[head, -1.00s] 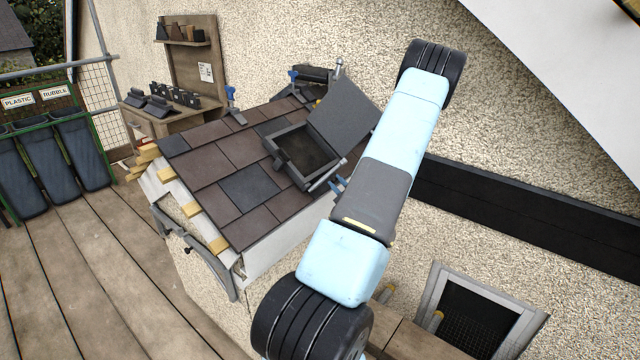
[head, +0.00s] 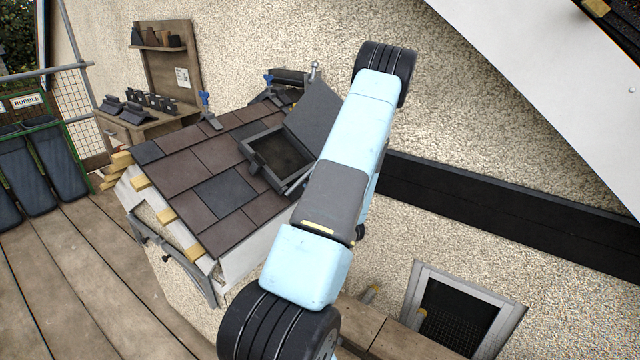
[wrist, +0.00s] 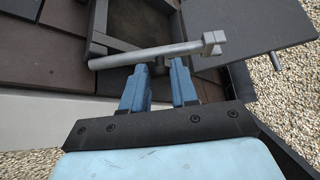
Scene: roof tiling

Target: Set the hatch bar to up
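The hatch (head: 262,172) is a dark square frame set in the tiled roof in the head view, with its dark lid (head: 312,112) swung open. The hatch bar (wrist: 130,58) is a light grey rod with a block at its right end. In the wrist view it lies nearly level across the hatch's near edge, its right end slightly higher. A small part of the bar (head: 298,187) shows in the head view. My gripper (wrist: 160,72) has two blue fingers, apart, with their tips close to the bar's middle. Whether they touch it is unclear. The arm hides the gripper in the head view.
Roof tiles (head: 225,192) surround the hatch, with blue clamps (head: 207,108) near the ridge. A workbench (head: 150,118) with dark parts stands at the back left. Bins (head: 58,165) stand at the left. The pebbled wall is close behind the roof.

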